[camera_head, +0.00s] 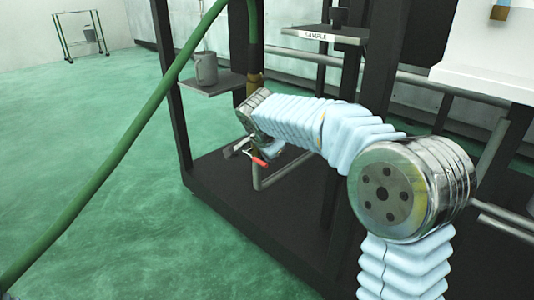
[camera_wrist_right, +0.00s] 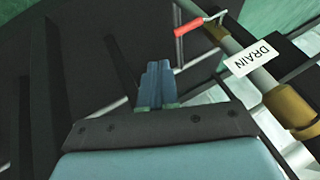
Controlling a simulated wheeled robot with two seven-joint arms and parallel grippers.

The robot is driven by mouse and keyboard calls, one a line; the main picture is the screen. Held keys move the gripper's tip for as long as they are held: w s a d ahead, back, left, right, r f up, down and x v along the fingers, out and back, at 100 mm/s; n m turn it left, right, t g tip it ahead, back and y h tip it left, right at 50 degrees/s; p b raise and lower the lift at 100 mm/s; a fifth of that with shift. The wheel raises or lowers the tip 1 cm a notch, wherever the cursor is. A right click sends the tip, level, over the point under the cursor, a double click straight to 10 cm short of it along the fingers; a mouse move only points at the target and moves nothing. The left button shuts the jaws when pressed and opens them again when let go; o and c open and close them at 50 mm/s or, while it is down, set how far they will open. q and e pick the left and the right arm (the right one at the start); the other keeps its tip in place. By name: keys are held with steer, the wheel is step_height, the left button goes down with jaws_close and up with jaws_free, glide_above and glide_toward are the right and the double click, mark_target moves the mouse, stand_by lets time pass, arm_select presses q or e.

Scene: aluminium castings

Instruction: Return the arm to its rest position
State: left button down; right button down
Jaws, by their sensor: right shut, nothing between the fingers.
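My right arm (camera_head: 310,125), in pale blue ribbed sleeves with a large metal joint, comes up from the bottom right of the head view and reaches left into a black frame. Its hand end is low beside a red lever handle (camera_head: 260,162), and its fingertips are hard to make out there. In the right wrist view my right gripper (camera_wrist_right: 157,82) is shut and empty, its two blue-grey fingers together. The red handle (camera_wrist_right: 188,28) lies beyond the fingertips to the upper right, apart from them in the picture. My left gripper is not in view.
A pipe with a DRAIN label (camera_wrist_right: 252,58) runs beside the gripper. In the head view a grey mug (camera_head: 206,68) stands on a small shelf (camera_head: 222,86). A SAMPLE shelf (camera_head: 318,35), black posts and a slanting green hose (camera_head: 120,145) are near. Green floor at left is open.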

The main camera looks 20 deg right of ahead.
steer(key=s+a+f+n+g+y, duration=0.1)
steer(key=s+a+f+n+y, duration=0.15)
steer(key=f, duration=0.75)
steer(key=s+a+f+n+g+y, duration=0.1)
steer(key=s+a+f+n, duration=0.15)
steer(key=f, duration=0.75)
steer(key=s+a+f+n+g+y, duration=0.1)
steer(key=s+a+f+n, duration=0.2)
steer(key=f, duration=0.7)
steer(key=s+a+f+n+g+y, duration=0.15)
steer(key=s+a+f, duration=0.25)
steer(key=s+f, duration=0.45)
steer(key=s+a+f+n+g+y, duration=0.1)
steer(key=s+a+f+n+y, duration=0.15)
steer(key=s+f, duration=0.6)
step_height(320, 180, up, 14)
steer(key=s+a+n+p, duration=0.1)
steer(key=s+p, duration=0.1)
steer(key=p, duration=1)
steer(key=shift+s+a+r, duration=0.25)
steer(key=shift+s, duration=0.1)
steer(key=shift+h, duration=0.25)
